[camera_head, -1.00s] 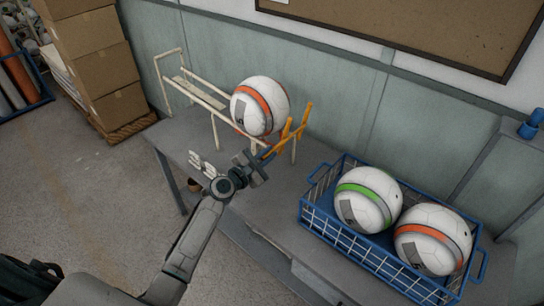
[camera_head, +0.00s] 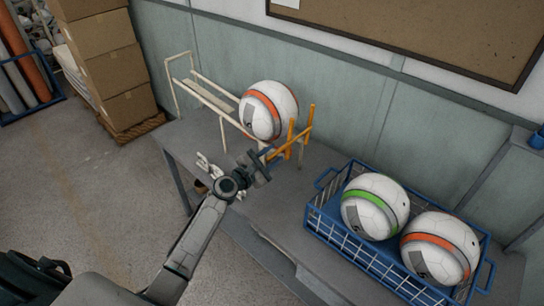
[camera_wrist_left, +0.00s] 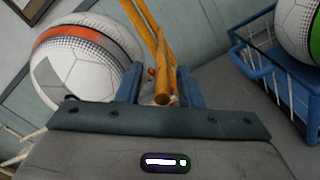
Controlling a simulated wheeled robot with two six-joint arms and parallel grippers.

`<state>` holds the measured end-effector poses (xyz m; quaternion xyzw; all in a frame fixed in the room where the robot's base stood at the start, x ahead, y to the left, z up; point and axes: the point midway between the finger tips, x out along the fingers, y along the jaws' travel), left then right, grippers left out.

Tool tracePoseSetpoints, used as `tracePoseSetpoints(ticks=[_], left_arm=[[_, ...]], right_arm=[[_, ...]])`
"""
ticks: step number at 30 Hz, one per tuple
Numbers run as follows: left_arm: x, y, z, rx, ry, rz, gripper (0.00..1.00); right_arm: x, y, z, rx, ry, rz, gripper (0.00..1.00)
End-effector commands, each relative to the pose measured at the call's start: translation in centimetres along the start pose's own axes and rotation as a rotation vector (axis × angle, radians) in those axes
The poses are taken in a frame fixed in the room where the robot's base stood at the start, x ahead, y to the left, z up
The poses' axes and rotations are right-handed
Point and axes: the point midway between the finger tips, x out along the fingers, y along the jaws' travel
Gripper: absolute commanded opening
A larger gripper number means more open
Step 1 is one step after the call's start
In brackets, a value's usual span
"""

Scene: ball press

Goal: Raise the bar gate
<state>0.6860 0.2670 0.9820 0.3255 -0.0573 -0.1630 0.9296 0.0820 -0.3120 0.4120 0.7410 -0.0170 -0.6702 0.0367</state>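The orange bar gate (camera_head: 292,138) stands at the right end of a cream rail rack (camera_head: 216,101) on the table. A white ball with an orange band (camera_head: 268,111) rests on the rack, behind and left of the gate. My left gripper (camera_head: 266,158) is low at the near side of the gate. In the left wrist view, my left gripper's blue fingers (camera_wrist_left: 160,88) are apart, with an orange bar (camera_wrist_left: 163,88) of the gate between them. Gaps show at both sides of the bar. The ball (camera_wrist_left: 82,65) is left of the fingers. My right gripper is not in view.
A blue wire basket (camera_head: 345,246) with two more balls, one green-banded (camera_head: 375,207) and one orange-banded (camera_head: 440,248), is on the table at the right. A wall runs close behind the rack. Cardboard boxes (camera_head: 105,60) are stacked at the far left.

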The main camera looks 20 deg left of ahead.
Motion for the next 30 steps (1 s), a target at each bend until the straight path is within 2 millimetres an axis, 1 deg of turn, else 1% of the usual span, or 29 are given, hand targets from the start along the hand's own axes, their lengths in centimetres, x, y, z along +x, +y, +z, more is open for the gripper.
tracePoseSetpoints(ticks=[8,11,14,21,24,27,30], left_arm=[[-0.1,-0.1,0.0,-0.001,0.000,-0.001,0.34],[-0.7,-0.1,-0.1,0.000,0.001,-0.001,0.34],[-2.0,-0.2,-0.2,0.001,0.002,-0.002,0.34],[-7.0,-0.2,-0.4,0.003,0.002,-0.003,0.34],[-8.7,-0.2,-0.2,0.003,0.001,-0.004,0.34],[-9.9,-0.1,-0.2,0.002,0.001,-0.001,0.34],[-10.6,-0.1,-0.1,0.000,0.000,-0.002,0.34]], right_arm=[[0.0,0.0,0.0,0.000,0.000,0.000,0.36],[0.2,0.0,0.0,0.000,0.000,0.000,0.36],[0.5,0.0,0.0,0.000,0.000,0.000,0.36],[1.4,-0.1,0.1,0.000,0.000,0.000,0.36],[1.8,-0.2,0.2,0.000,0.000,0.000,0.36],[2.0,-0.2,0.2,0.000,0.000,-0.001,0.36],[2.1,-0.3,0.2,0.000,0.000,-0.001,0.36]])
